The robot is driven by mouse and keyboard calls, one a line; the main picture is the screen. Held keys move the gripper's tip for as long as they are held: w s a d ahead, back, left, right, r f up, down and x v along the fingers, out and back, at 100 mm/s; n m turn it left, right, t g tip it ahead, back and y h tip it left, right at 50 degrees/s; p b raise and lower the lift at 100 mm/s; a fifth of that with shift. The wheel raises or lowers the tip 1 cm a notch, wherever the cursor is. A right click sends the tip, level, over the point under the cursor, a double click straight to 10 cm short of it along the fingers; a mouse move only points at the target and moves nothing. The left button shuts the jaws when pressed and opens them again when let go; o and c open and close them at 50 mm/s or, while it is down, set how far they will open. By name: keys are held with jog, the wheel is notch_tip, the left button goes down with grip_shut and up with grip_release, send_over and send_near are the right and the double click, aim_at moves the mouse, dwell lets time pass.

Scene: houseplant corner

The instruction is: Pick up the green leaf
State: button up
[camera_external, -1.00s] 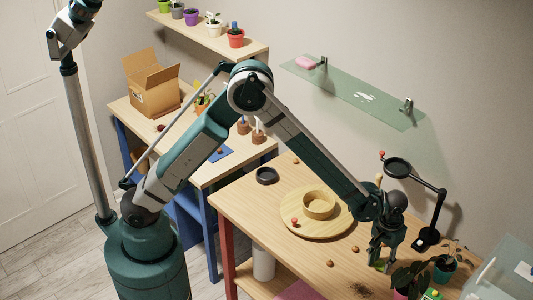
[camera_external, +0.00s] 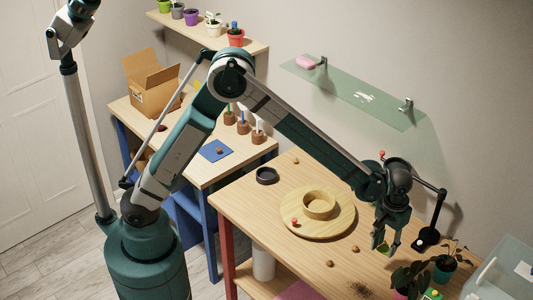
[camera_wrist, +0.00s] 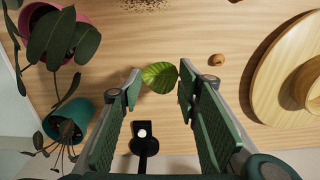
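The green leaf (camera_wrist: 159,77) shows in the wrist view, spanning the gap between my two fingertips with its edges against them. My gripper (camera_wrist: 160,84) is closed to about the leaf's width and holds it at the tips. In the external view the leaf (camera_external: 382,247) shows at the lower end of my gripper (camera_external: 388,249). It appears raised above the wooden table (camera_external: 300,262).
A round wooden board (camera_external: 340,229) with a ring-shaped bowl (camera_external: 319,204) stands left of my gripper. Potted plants (camera_external: 445,268) stand at the table's right end. Small brown balls (camera_external: 329,263) lie nearby.

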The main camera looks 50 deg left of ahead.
jog(key=shift+r, duration=0.6)
